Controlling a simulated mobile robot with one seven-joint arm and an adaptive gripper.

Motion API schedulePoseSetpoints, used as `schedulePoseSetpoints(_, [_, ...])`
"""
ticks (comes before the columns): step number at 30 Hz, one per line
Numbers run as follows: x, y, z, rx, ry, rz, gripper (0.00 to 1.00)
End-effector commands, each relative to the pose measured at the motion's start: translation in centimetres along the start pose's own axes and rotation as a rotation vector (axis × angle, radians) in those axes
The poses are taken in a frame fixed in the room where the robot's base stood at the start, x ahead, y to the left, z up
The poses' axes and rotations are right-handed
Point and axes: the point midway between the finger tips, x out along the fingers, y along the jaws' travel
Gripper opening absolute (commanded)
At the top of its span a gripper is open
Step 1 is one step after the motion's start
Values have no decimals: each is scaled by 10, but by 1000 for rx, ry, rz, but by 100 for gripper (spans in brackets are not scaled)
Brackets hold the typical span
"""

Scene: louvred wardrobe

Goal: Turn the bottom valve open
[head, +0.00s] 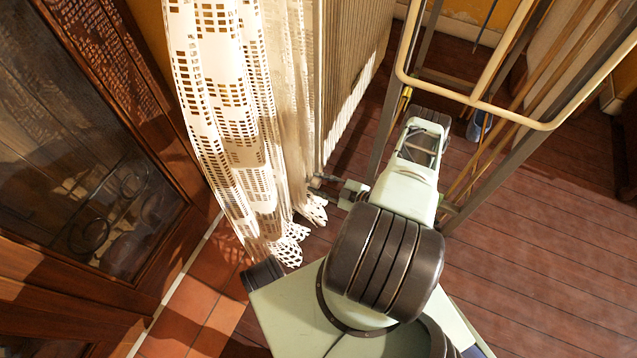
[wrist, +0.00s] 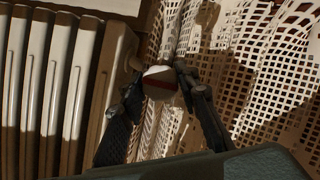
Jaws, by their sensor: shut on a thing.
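The bottom valve (wrist: 160,82) shows in the wrist view as a rounded white knob with a reddish-brown band, at the end of a ribbed radiator (wrist: 62,90). My gripper (wrist: 160,78) has one dark finger on each side of the knob and is shut on it. In the head view, my gripper (head: 322,183) is low beside the near end of the radiator (head: 350,60), close to the lace curtain's lower edge. I cannot make out the valve there, and the knob's turn position is not clear.
A white lace curtain (head: 215,90) hangs just left of my gripper and fills the right of the wrist view behind the knob. A cream metal rail frame (head: 470,100) stands right of the radiator. A dark wooden glazed door (head: 90,130) is at the left. Plank floor (head: 540,240) is clear at right.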

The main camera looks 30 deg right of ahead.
Motion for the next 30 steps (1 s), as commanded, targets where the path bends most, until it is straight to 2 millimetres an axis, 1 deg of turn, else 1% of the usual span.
schedulePoseSetpoints(9, [0, 0, 0, -9, -1, 2, 5])
schedulePoseSetpoints(10, [0, 0, 0, -9, -1, 2, 32])
schedulePoseSetpoints(14, [0, 0, 0, -8, -1, 2, 46])
schedulePoseSetpoints(15, [0, 0, 0, -8, -1, 2, 47])
schedulePoseSetpoints(23, [-2, 0, 0, -7, -1, 2, 47])
schedulePoseSetpoints(26, [-10, 0, 1, -6, -2, 2, 47])
schedulePoseSetpoints(30, [-33, 0, 1, -6, -3, 3, 47])
